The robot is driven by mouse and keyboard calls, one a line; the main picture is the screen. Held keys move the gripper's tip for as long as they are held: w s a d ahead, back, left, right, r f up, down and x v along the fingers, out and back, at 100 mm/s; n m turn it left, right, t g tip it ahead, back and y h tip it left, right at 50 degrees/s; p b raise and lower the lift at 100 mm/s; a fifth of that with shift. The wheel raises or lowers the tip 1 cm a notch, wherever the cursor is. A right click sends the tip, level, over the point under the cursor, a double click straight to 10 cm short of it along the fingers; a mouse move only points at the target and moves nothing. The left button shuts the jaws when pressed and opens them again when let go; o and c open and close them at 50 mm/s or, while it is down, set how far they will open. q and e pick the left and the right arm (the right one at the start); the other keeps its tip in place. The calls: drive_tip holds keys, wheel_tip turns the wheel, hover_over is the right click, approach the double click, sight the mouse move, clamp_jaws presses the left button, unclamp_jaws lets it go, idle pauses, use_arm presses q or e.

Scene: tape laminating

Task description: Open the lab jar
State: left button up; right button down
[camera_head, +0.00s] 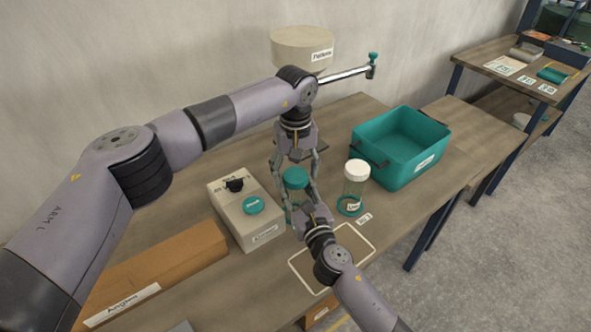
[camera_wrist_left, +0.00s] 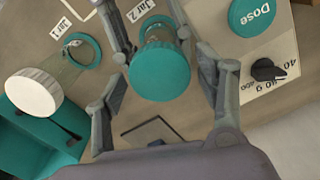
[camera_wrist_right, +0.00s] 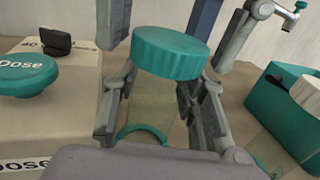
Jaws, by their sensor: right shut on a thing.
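The lab jar (camera_head: 295,178) has a teal screw lid and a clear body; it stands upright on the bench. Its lid shows between the fingers in the left wrist view (camera_wrist_left: 160,72) and above the fingers in the right wrist view (camera_wrist_right: 171,52). My left gripper (camera_head: 296,172) points down from above with fingers open on either side of the lid; gaps show beside it. My right gripper (camera_head: 303,192) comes from the front, low, and is shut on the jar's body below the lid. A second jar (camera_head: 355,183) with a white lid stands to the right.
A beige dosing box (camera_head: 262,232) with a black knob and teal button stands close left. A teal bin (camera_head: 400,148) is at the right. A brown box (camera_head: 160,268) lies front left. A cream drum (camera_head: 302,48) and metal arm are behind. A pale outlined square (camera_head: 345,252) in front is partly covered.

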use_arm(q)
drive_tip(key=c, duration=1.1)
drive_tip(key=n, duration=0.5)
drive_tip(key=shift+n, duration=0.3)
drive_tip(key=n, duration=1.2)
drive_tip(key=shift+n, duration=0.3)
drive_tip(key=n, duration=1.7)
drive_tip(key=shift+r+n, duration=0.1)
drive_tip(key=shift+n, duration=0.2)
